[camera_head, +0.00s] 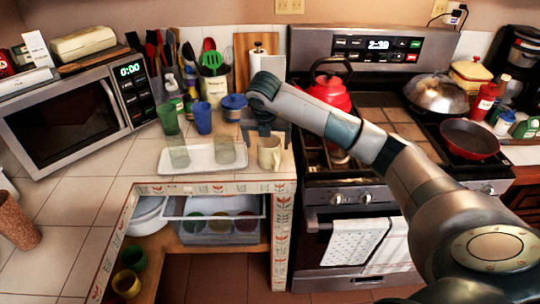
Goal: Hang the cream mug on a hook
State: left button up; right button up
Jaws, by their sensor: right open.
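The cream mug (269,155) stands upright on the tiled counter, near its front right corner. My right gripper (265,141) is open and points down right above the mug. Its fingers overlap the mug's upper part in this view, and I cannot tell whether they touch it. My right arm reaches in from the lower right, across the stove. I cannot make out a hook. My left gripper is not in view.
Green (168,118) and blue (203,117) cups and a blue pot (234,107) stand behind. A red kettle (328,90) is on the stove. Free tiles lie left, before the microwave (70,115).

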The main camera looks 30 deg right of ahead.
jog(key=p+x, duration=0.2)
jog(key=x, duration=0.1)
jog(key=p+x, duration=0.1)
jog(key=shift+w+d+f, duration=0.1)
jog(key=shift+d+f, duration=0.1)
jog(key=shift+d, duration=0.1)
jog(key=shift+w+f, duration=0.1)
jog(key=shift+f, duration=0.2)
jog(key=shift+d+r, duration=0.1)
jog(key=c, duration=1.4)
jog(key=shift+r, duration=0.15)
